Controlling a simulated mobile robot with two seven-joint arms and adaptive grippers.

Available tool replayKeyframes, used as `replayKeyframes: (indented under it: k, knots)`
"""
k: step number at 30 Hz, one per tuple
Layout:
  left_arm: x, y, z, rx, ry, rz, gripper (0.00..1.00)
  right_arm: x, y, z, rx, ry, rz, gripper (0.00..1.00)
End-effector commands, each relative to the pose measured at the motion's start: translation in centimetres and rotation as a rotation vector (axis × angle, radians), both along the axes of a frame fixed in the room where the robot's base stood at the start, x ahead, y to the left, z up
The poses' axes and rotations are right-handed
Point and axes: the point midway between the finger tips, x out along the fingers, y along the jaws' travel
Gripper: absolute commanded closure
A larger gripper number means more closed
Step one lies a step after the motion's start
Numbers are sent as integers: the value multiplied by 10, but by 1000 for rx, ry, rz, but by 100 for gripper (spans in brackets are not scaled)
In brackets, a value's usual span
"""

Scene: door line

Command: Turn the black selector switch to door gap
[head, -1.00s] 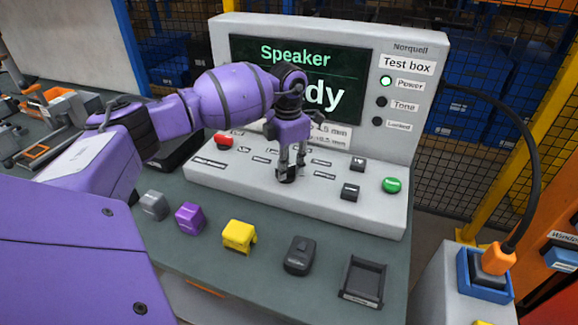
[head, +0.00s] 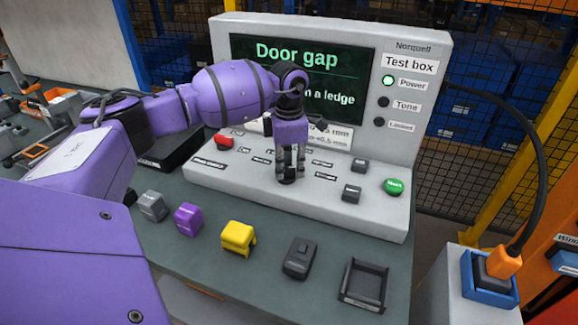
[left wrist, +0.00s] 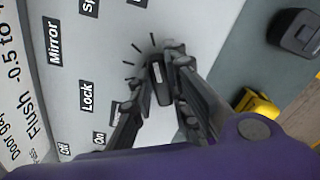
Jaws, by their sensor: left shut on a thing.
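The black selector switch (left wrist: 161,83) is a knob on the sloped panel of the grey test box (head: 215,177). Labels around it in the left wrist view include Mirror, Lock, Off and On. My left gripper (head: 288,178) points down at the panel in the head view and is shut on the knob, hiding most of it; in the left wrist view its fingers (left wrist: 152,90) lie on both sides of the knob. The test box screen (head: 300,75) reads "Door gap" with a partly hidden line ending "a ledge". My right gripper is not in view.
A red button (head: 222,141), a green button (head: 394,187) and dark keys sit on the panel. A grey block (head: 152,206), purple block (head: 188,219), yellow block (head: 238,238), dark fob (head: 301,258) and black holder (head: 364,283) lie in front. A cabled orange plug (head: 504,262) stands right.

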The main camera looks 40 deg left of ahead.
Motion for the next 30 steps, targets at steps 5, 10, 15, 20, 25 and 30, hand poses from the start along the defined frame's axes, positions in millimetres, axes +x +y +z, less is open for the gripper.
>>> replayKeyframes:
  k: [5,10,15,20,25,30]
  knots:
    - [0,1,1,1,0,-1,81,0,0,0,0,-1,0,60]
    - [0,0,0,1,-1,0,66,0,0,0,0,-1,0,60]
    - [0,0,0,1,-1,0,66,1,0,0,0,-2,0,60]
    - [1,0,6,1,-2,0,66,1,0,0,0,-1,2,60]
    - [1,0,33,1,-5,0,66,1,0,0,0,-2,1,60]
    - [1,0,70,1,-5,-1,66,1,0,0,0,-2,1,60]
